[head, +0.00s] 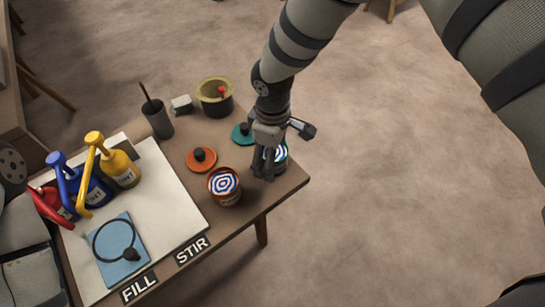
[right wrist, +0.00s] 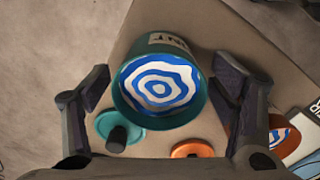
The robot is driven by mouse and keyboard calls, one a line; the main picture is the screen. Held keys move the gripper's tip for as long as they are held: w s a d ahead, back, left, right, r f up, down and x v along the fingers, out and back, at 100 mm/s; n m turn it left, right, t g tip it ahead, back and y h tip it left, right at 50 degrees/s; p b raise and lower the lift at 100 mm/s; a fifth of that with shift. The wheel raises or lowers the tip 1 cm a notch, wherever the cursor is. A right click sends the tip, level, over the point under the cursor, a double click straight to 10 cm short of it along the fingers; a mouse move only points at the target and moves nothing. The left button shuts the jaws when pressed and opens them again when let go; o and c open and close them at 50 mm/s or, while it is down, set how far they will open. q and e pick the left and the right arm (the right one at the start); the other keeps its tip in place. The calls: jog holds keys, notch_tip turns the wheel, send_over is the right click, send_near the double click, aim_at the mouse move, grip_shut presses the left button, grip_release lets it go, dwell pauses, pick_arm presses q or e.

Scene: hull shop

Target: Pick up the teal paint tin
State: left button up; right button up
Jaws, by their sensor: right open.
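The teal paint tin (head: 281,156) stands near the right corner of the table, partly hidden behind my right gripper (head: 265,170). In the right wrist view the open teal tin (right wrist: 125,92) shows blue and white swirled paint, with my fingers (right wrist: 163,84) apart on either side of it. A gap shows between each finger and the tin's wall. The teal lid (head: 243,133) with a dark knob lies beside the tin. My left gripper is not in view.
An orange tin (head: 224,199) with swirled paint stands close to the teal tin, and its orange lid (head: 201,160) lies behind it. A yellow-rimmed dark pot (head: 214,106) and a dark cup (head: 158,126) stand farther back. Pump bottles (head: 123,171) stand on a white board (head: 172,198).

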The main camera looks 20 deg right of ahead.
jog(key=c, duration=1.5)
